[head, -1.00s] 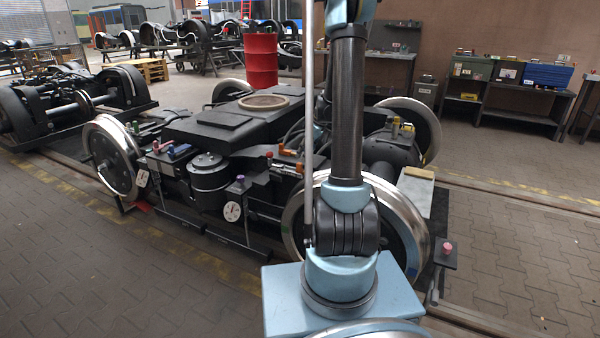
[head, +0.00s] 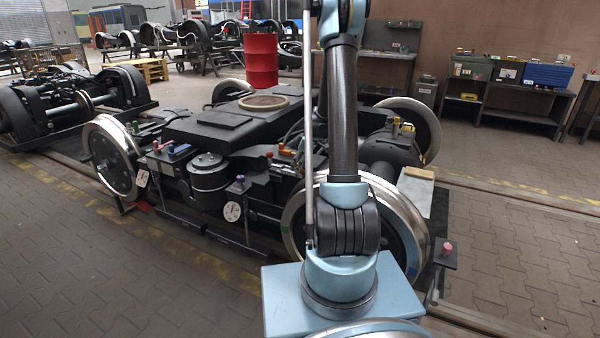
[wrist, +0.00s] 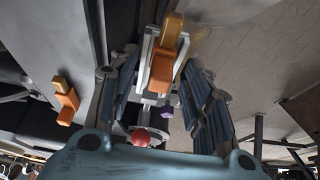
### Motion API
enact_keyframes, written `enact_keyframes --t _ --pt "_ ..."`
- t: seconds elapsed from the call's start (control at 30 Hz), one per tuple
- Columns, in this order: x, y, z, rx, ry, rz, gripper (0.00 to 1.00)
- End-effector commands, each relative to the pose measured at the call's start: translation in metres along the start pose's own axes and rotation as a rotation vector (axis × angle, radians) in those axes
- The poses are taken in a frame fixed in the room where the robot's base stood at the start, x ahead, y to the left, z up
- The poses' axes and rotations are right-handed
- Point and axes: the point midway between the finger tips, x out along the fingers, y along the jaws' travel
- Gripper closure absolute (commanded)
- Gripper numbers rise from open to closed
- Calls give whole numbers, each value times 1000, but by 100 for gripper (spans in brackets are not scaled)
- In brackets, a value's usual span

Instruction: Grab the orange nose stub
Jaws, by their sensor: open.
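In the wrist view an orange stub (wrist: 162,73) with a lighter orange end lies between the two fingers, in front of a pale metal bracket. My gripper (wrist: 160,58) is open, with one finger on each side of it; I cannot tell whether either touches it. A second orange piece (wrist: 66,99) of similar shape is left of the fingers. The head view does not show my gripper.
A purple knob (wrist: 167,112) and a red round knob (wrist: 140,137) are close to the fingers in the wrist view. In the head view the black bogie (head: 200,130) has large steel wheels (head: 110,155). A red barrel (head: 261,60) stands behind it. Paved floor at right is mostly clear.

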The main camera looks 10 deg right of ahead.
Motion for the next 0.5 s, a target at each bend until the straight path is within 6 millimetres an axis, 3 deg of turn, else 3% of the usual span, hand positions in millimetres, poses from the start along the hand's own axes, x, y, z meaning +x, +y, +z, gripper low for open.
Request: enact_keyframes --t 0.1,0.3,0.5 --pt "0 0 0 0 0 0 55" --pt "0 0 0 0 0 0 95" --pt "0 0 0 0 0 0 95"
